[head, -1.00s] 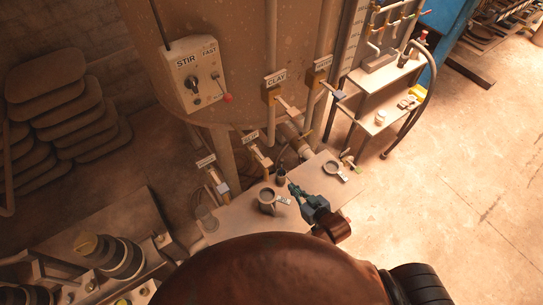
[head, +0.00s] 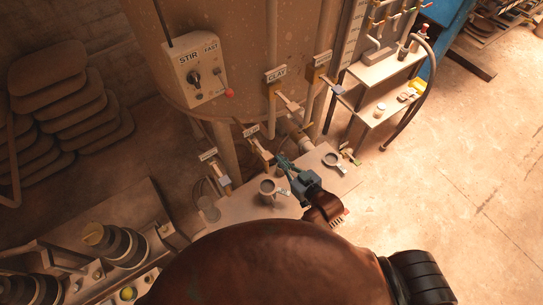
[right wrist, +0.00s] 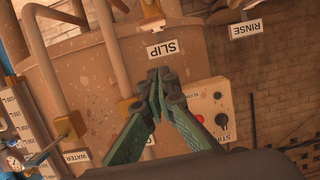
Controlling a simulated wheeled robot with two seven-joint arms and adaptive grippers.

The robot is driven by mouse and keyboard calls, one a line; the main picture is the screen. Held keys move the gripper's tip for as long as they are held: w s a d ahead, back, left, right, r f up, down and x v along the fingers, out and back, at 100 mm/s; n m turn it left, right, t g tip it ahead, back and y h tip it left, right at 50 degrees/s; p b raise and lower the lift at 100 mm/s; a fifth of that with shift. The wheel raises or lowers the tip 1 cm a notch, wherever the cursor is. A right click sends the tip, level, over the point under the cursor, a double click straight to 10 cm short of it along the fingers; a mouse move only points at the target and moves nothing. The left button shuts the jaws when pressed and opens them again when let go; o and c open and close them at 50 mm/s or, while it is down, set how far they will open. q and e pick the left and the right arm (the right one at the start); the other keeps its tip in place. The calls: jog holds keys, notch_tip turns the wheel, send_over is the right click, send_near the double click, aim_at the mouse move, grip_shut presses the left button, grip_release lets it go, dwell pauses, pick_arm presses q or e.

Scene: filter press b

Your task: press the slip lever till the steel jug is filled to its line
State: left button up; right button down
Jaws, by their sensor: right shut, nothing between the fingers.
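The slip tap with its lever (head: 262,153) sits on the tank's low pipe under a small label (head: 250,131). My left gripper is not in view.
A second jug (head: 333,162) stands further right on the bench (head: 240,208). The rinse tap (head: 222,180) is to the left, the clay tap (head: 290,104) to the right. The STIR panel (head: 197,72) is on the tank. A shelf rack (head: 385,68) stands at the back right.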

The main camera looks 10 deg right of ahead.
jog(key=p, duration=0.1)
send_over(272, 157)
jog(key=s, duration=0.2)
jog(key=f, duration=0.1)
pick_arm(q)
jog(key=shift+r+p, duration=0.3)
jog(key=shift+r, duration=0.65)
pick_arm(e)
jog(key=shift+w+a+f, duration=0.1)
jog(key=shift+w+f, duration=0.1)
jog(key=shift+f, duration=0.95)
jog(key=shift+w+a+f, duration=0.1)
jog(key=shift+w+f, duration=0.1)
jog(key=shift+f, duration=0.95)
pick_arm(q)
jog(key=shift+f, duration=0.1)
